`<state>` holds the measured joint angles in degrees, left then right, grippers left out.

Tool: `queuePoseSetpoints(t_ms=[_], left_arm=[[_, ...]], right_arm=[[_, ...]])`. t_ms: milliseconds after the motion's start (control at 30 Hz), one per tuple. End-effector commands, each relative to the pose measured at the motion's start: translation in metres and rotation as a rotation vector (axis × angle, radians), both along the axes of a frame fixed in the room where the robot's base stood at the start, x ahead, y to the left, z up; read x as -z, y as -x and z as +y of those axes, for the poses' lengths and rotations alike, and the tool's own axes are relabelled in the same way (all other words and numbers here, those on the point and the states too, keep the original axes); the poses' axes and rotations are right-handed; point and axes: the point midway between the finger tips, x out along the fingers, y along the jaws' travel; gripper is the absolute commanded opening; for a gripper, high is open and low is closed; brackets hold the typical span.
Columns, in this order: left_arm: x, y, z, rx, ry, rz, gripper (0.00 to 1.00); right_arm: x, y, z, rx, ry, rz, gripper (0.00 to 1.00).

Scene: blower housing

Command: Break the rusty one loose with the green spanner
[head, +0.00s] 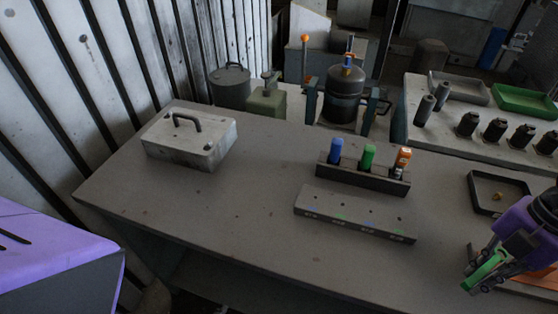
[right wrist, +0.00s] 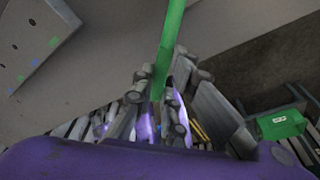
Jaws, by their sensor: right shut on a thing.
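My right gripper (head: 488,272) is at the lower right of the head view, shut on a green spanner (head: 482,270). In the right wrist view the green spanner (right wrist: 172,40) sticks up as a flat bar from between the gripper's fingers (right wrist: 160,95). Its far end runs out of the picture. No fastener can be made out clearly as the rusty one. A small brownish piece (head: 497,196) lies in a black tray (head: 486,206) just beyond my right gripper. My left gripper is not in view.
A rack (head: 350,178) holds blue, green and orange handles. A grey strip with colour marks (head: 350,216) lies before it; a lidded grey box (head: 190,140) stands left. An orange surface (head: 545,279) shows under my right arm. The bench (head: 240,205) is clear between.

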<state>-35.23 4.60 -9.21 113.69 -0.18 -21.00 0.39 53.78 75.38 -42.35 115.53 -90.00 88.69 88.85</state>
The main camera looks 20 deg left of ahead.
Motion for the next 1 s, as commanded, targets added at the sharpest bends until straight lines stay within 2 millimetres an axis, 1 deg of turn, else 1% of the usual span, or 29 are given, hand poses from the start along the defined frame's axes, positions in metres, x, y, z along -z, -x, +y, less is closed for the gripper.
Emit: queuePoseSetpoints(t_ms=[133, 400, 500, 1000], left_arm=[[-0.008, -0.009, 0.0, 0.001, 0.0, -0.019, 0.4], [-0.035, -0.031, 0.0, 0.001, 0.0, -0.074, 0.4], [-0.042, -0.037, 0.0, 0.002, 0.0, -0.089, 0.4], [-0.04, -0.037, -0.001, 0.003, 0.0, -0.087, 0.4]], right_arm=[[-0.01, 0.0, 0.0, 0.0, -0.001, -0.004, 0.0], [-0.044, -0.001, 0.0, 0.0, 0.0, -0.009, 0.0], [-0.052, -0.001, 0.0, 0.0, -0.002, -0.008, 0.0], [-0.05, 0.0, 0.001, -0.015, -0.001, -0.001, 0.0]])
